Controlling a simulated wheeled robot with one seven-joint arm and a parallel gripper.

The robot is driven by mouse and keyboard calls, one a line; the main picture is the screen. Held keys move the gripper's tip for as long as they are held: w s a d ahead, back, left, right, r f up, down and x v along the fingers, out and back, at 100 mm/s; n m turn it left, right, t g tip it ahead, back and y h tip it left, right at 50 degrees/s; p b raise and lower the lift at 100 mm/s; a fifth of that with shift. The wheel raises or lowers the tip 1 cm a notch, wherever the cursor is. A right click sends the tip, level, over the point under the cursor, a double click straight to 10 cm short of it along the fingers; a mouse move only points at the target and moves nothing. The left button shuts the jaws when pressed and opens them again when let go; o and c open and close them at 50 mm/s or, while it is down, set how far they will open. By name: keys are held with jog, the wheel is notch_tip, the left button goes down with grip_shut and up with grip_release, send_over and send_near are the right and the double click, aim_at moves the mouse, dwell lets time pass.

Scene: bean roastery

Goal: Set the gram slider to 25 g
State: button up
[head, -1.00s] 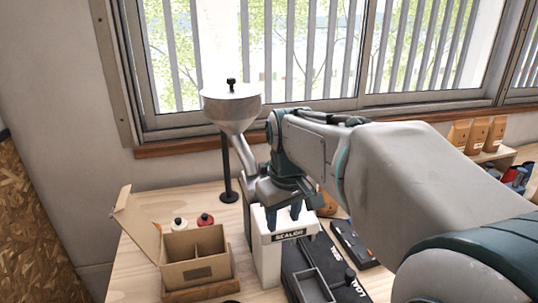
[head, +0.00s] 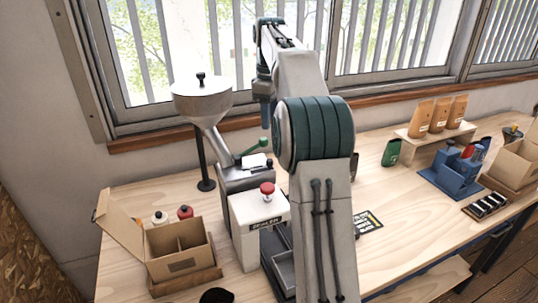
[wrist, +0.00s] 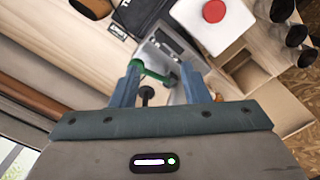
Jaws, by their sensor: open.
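The grey dosing machine (head: 238,180) stands below the steel hopper (head: 203,105), with a green lever (head: 258,147) at its right. My gripper (head: 266,120) hangs open, fingers down, just right of the hopper and above the green lever. In the wrist view my gripper (wrist: 160,68) is open and empty, and the green lever (wrist: 158,74) shows between its fingers. A black knob on a stem (wrist: 147,93) also shows between the fingers. I cannot tell whether it is the gram slider. No gram scale can be read.
The white sealer (head: 258,222) with a red knob (head: 267,188) stands in front of the machine. An open cardboard box (head: 180,250) is at left. Coffee bags (head: 438,115) stand on a shelf at right. The table between is mostly clear.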

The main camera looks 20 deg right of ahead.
aim_at(270, 160)
notch_tip(270, 160, down, 13)
jog(key=shift+f, duration=0.1)
dwell(0.4)
grip_shut()
